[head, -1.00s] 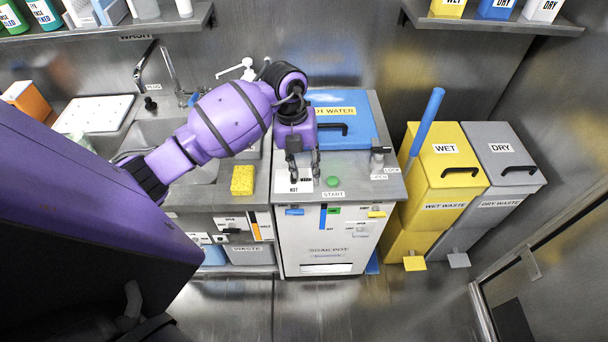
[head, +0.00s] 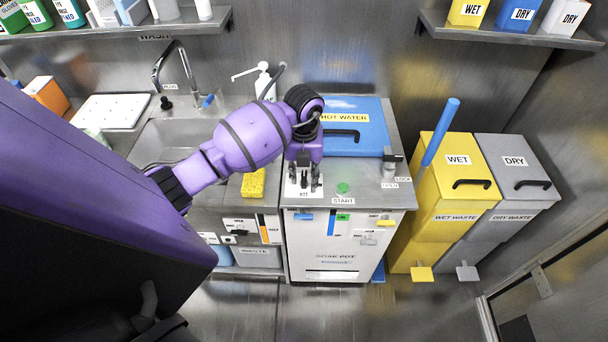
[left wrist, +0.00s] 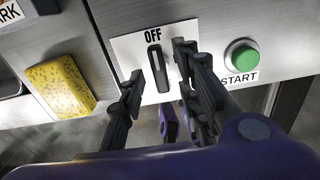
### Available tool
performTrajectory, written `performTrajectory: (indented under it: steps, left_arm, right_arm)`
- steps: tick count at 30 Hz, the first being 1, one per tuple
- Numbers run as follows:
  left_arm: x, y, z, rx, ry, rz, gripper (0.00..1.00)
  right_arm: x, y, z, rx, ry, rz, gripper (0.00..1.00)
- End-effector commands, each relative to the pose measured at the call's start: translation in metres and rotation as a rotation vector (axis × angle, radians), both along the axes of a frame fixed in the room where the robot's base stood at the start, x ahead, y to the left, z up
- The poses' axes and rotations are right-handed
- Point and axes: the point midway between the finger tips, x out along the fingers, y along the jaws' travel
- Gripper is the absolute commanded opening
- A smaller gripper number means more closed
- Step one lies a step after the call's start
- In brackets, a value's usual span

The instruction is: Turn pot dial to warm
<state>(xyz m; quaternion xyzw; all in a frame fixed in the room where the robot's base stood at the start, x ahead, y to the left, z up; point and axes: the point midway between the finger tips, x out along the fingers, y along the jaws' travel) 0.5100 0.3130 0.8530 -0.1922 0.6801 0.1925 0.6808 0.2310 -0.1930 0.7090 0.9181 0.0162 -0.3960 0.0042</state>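The pot dial (left wrist: 155,68) is a black elongated knob on a white plate (left wrist: 122,48) marked OFF. Its long axis runs roughly toward the OFF label, with a slight tilt. My left gripper (left wrist: 158,65) is open, with one dark finger on each side of the dial. I see a gap on the left; whether the right finger touches it I cannot tell. In the head view my left gripper (head: 303,187) points down over the plate on the soak pot (head: 330,243). HOT shows on the plate there; a WARM label is not readable. My right gripper is not in view.
A green START button (head: 343,188) is right of the plate. A yellow sponge (head: 253,184) lies left of it. The blue HOT WATER lid (head: 360,145) is behind the gripper. Yellow (head: 455,190) and grey (head: 515,185) waste bins stand to the right.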

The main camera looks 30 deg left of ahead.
Motion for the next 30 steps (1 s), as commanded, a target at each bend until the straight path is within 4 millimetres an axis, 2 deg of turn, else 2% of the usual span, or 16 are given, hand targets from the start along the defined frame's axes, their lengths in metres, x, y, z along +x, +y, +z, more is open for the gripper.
performTrajectory:
  steps: [2, 9, 20, 30]
  left_arm:
    - [0.000, 0.000, 0.000, 0.000, 0.000, 0.000, 0.30]
    - [0.000, 0.000, 0.000, -0.001, 0.001, 0.000, 0.00]
    - [-0.001, 0.001, 0.000, 0.001, 0.002, -0.027, 0.00]
    - [-0.001, 0.003, 0.000, 0.004, 0.004, -0.227, 0.00]
  right_arm:
    - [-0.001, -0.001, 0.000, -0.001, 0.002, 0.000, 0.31]
    - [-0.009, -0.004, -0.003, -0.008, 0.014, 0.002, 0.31]
    - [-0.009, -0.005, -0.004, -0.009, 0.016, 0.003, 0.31]
    - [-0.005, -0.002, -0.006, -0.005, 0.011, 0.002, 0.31]
